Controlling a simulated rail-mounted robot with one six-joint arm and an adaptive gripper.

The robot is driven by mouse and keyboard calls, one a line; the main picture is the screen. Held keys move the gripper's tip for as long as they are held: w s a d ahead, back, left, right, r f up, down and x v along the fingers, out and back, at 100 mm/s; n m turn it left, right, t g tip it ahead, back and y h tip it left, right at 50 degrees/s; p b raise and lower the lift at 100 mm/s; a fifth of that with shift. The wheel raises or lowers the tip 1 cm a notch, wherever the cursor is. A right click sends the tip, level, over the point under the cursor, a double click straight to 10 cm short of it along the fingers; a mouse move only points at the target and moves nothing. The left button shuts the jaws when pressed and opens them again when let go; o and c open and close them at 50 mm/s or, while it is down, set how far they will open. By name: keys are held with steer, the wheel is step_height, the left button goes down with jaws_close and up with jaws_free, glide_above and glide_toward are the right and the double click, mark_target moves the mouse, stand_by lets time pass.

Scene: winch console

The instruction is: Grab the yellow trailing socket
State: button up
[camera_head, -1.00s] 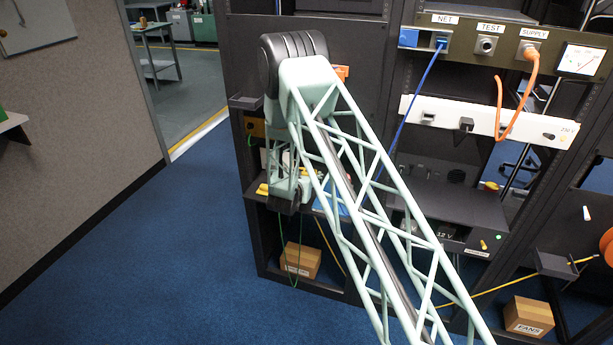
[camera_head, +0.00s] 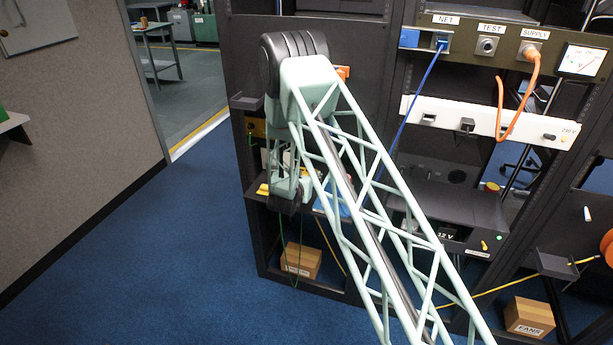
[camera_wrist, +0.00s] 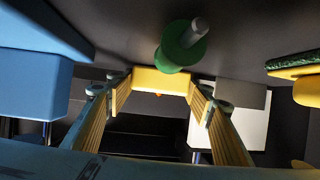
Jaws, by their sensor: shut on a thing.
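In the wrist view a yellow block (camera_wrist: 160,82), which looks like the yellow trailing socket, sits between the fingertips of my gripper (camera_wrist: 160,94). Both ribbed yellow fingers touch its sides, and my gripper is shut on it. Its far side and any cable on it are hidden. In the head view my gripper (camera_head: 285,207) is a dark shape at the lower shelf of the left rack, mostly hidden by my arm. The socket cannot be made out there.
A green cylinder with a grey pin (camera_wrist: 183,47) is close beyond the block. A blue box (camera_wrist: 35,75) is at left and a yellow-and-green pad (camera_wrist: 295,66) at right. A cardboard box (camera_head: 301,261) stands below my gripper, with a thin green cable hanging in front.

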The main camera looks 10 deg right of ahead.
mark_target(306, 173)
steer(key=shift+r+p, duration=0.8)
steer(key=shift+r, duration=4.1)
